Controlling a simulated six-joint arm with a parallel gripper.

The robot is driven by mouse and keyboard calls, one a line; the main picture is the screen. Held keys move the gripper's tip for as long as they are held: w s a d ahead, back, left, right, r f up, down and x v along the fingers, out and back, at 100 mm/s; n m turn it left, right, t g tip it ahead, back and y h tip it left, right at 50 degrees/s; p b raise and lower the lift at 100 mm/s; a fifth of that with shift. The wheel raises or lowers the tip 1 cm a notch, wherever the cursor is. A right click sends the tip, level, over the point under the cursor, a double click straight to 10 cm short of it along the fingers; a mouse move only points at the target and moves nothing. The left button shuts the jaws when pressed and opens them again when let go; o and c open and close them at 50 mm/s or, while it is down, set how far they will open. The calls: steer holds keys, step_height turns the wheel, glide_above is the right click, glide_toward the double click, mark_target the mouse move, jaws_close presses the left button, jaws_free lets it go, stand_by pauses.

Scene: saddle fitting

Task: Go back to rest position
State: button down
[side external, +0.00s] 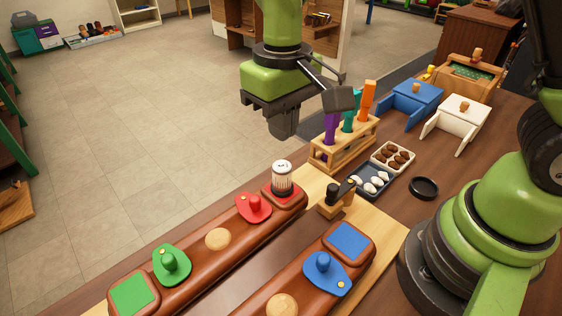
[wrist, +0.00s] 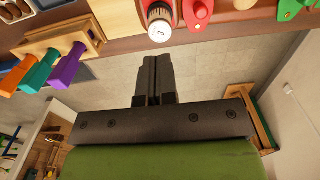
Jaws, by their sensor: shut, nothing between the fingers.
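My gripper (side external: 283,125) hangs in the air at the upper middle of the side view, above and behind the saddle bars and just left of the tool rack. In the wrist view my gripper (wrist: 156,62) has its two dark fingers together and holds nothing. A white ribbed cylinder with a dark band (side external: 282,178) stands on the red pad at the far end of the left brown bar (side external: 205,245). It also shows in the wrist view (wrist: 160,22), apart from the fingertips.
A red saddle (side external: 253,207) and a green saddle (side external: 171,264) sit on the left bar; a blue saddle (side external: 325,272) sits on the right bar. A wooden rack (side external: 343,147) holds tall coloured handles close to my gripper. Trays (side external: 377,179), a black ring (side external: 424,188) and small boxes stand right.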

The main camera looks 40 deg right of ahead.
steer(key=shift+r, duration=0.15)
steer(key=s+d+r+m+t+y, duration=0.1)
steer(key=s+d+r+m+t, duration=0.1)
steer(key=s+r, duration=0.4)
steer(key=s+d+r+m+t+y, duration=0.1)
steer(key=s+d+r+m+t, duration=0.1)
steer(key=s+d+r+t, duration=0.3)
steer(key=s+d+r, duration=0.1)
steer(key=s+r, duration=0.1)
steer(key=s, duration=0.1)
steer(key=shift+s, duration=0.15)
stand_by(1.5)
